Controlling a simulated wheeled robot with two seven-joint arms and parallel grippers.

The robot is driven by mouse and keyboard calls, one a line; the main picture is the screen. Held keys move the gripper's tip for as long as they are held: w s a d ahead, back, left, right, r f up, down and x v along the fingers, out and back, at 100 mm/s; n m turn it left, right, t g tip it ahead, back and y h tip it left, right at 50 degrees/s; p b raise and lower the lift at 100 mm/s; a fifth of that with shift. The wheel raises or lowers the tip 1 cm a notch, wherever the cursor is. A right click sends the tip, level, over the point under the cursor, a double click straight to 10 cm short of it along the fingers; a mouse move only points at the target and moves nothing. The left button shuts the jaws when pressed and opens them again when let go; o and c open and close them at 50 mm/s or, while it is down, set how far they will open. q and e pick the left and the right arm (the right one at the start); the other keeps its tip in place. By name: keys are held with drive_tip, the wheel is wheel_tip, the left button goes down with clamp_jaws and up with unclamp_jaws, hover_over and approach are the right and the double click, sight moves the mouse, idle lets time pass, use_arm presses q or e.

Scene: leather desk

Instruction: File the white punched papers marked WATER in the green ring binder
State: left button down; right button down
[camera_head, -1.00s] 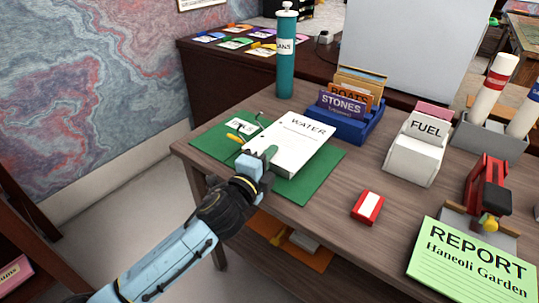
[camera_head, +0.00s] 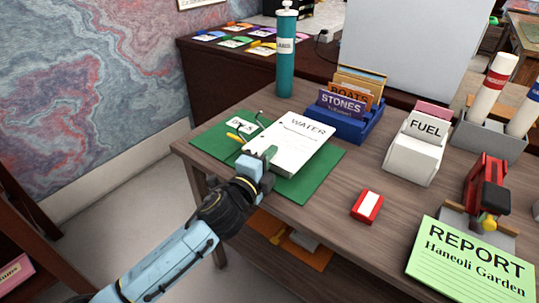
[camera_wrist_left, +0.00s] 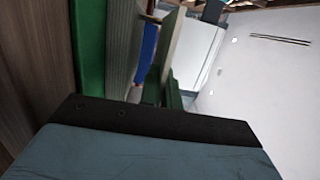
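The green ring binder (camera_head: 322,172) lies open on the desk. White papers marked WATER (camera_head: 308,141) lie above its right part, slightly tilted. Whether the rings pass through their holes cannot be made out. A ring (camera_head: 261,117) shows at the papers' left side. My left gripper (camera_head: 267,153) is at the papers' near edge. In the left wrist view its green fingers (camera_wrist_left: 163,90) pinch a pale sheet edge (camera_wrist_left: 172,42), apart from a ridged grey stack (camera_wrist_left: 125,42) beside the green binder cover (camera_wrist_left: 89,45). My right gripper is not in view.
A white label card and a yellow part (camera_head: 238,137) are on the binder's left side. A blue tray (camera_head: 352,127) with STONES and BOATS cards stands behind. A teal bottle (camera_head: 286,62), a white FUEL holder (camera_head: 410,158) and a red box (camera_head: 367,206) are nearby.

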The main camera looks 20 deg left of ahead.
use_arm(q)
drive_tip(key=shift+f+b, duration=0.4)
drive_tip(key=shift+f, duration=0.2)
idle(0.4)
drive_tip(key=c, duration=1.5)
unclamp_jaws()
drive_tip(key=shift+c, duration=0.2)
drive_tip(key=shift+s+f, duration=0.1)
drive_tip(key=shift+f, duration=0.55)
drive_tip(key=shift+s+f, duration=0.2)
drive_tip(key=shift+s+a, duration=0.2)
drive_tip(key=shift+s, duration=0.85)
drive_tip(key=shift+s+a+r, duration=0.2)
drive_tip(key=shift+s, duration=0.45)
drive_tip(key=shift+s+a+r+p, duration=0.1)
drive_tip(key=shift+s+p, duration=0.1)
drive_tip(key=shift+s, duration=0.3)
drive_tip(key=shift+s+a+r+p, duration=0.1)
drive_tip(key=shift+s+p, duration=0.05)
drive_tip(key=shift+s, duration=0.3)
drive_tip(key=shift+s+f, duration=0.1)
